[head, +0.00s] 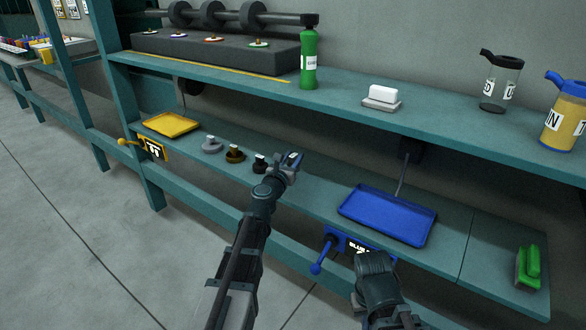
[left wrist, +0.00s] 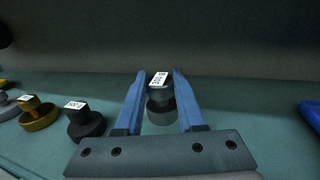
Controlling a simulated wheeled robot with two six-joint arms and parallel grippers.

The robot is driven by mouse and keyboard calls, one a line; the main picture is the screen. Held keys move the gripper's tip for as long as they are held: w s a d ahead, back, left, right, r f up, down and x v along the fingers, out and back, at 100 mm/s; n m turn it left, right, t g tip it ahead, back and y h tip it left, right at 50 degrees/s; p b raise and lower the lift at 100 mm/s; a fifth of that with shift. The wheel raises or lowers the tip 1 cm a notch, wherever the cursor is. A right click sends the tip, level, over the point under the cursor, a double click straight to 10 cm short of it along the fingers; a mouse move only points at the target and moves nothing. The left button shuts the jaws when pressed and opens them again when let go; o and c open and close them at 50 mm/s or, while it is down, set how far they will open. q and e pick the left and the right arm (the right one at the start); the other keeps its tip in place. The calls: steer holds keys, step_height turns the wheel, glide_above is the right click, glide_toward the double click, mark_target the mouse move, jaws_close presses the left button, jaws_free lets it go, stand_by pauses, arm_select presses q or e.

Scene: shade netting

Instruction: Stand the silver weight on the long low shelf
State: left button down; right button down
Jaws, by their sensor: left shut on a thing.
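My left gripper (head: 292,158) is shut on a shiny grey weight, which I take to be the silver weight (left wrist: 161,108). In the left wrist view the weight is upright between the blue fingers (left wrist: 154,92), its white label on top. In the head view the gripper mostly hides it. The long low shelf (head: 320,183) is the lower teal shelf, and the held weight is over it. I cannot tell whether its base touches the shelf. Part of my right arm (head: 375,280) shows at the bottom of the head view; its fingertips do not show.
A black weight (head: 260,163), a brass weight (head: 235,153) and a matte grey weight (head: 211,144) stand left of the gripper. A yellow tray (head: 171,125) is further left, a blue tray (head: 388,215) to the right. The upper shelf (head: 340,103) overhangs behind.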

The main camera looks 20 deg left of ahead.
arm_select(q)
steer(key=shift+f, duration=0.1)
step_height(320, 180, down, 3)
steer(key=b, duration=0.3)
steer(key=shift+f, duration=0.2)
steer(key=shift+b, duration=0.3)
steer(key=shift+f, duration=0.15)
steer(key=c, duration=0.5)
jaws_free()
steer(key=shift+s+r, duration=0.2)
steer(key=s, duration=0.7)
steer(key=s+a, duration=0.1)
steer(key=s, duration=0.3)
steer(key=shift+s, duration=0.3)
